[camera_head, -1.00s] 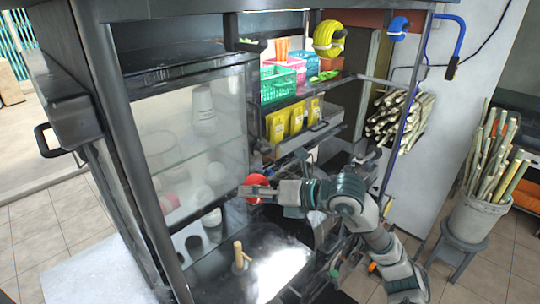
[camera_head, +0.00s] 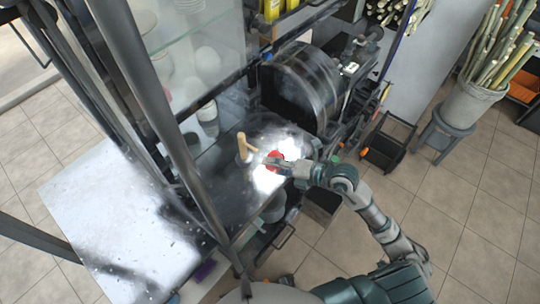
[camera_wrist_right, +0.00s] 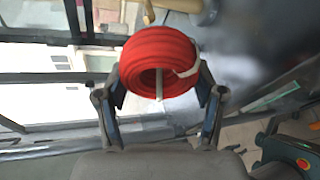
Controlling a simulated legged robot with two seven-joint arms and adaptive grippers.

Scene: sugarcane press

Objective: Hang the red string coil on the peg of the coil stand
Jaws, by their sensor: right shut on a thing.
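The red string coil (camera_head: 275,154) is in my right gripper (camera_head: 280,163), over the shiny metal counter. In the right wrist view the coil (camera_wrist_right: 152,46) is a thick red ring with a pale tie, held between the two fingers (camera_wrist_right: 160,88). The coil stand (camera_head: 242,148) is a wooden post with a slanting peg, standing on the counter just left of the coil. The coil appears apart from the peg. A piece of wood at the top edge of the wrist view (camera_wrist_right: 190,12) seems to be part of the stand. My left gripper is not in view.
The metal counter (camera_head: 218,178) is mostly bare around the stand. A glass cabinet with cups (camera_head: 207,118) is behind it on the left, and a dark drum machine (camera_head: 300,85) stands behind on the right. A dark frame post (camera_head: 150,90) crosses the left side.

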